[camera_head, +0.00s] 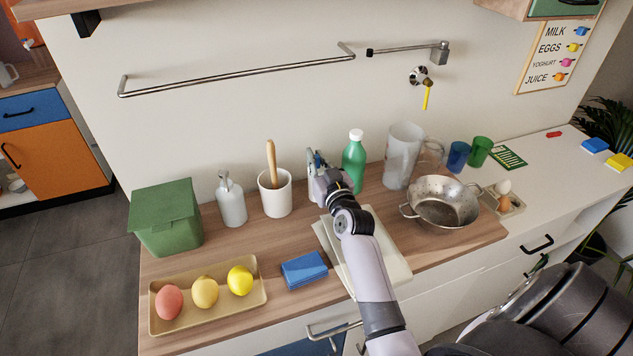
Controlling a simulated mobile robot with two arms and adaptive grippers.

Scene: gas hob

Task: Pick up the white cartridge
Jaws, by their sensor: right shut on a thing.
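My right arm reaches in from the bottom over the wooden counter. Its gripper (315,160) is near the wall, between the white crock and the green bottle, pointing away from the camera. My left gripper is not in view.
A white crock (275,198) with a wooden handle and a soap dispenser (231,205) stand left of the gripper. A green bottle (354,165), a clear pitcher (403,155) and a metal colander (443,205) stand right. A rail (235,76) crosses the wall above.

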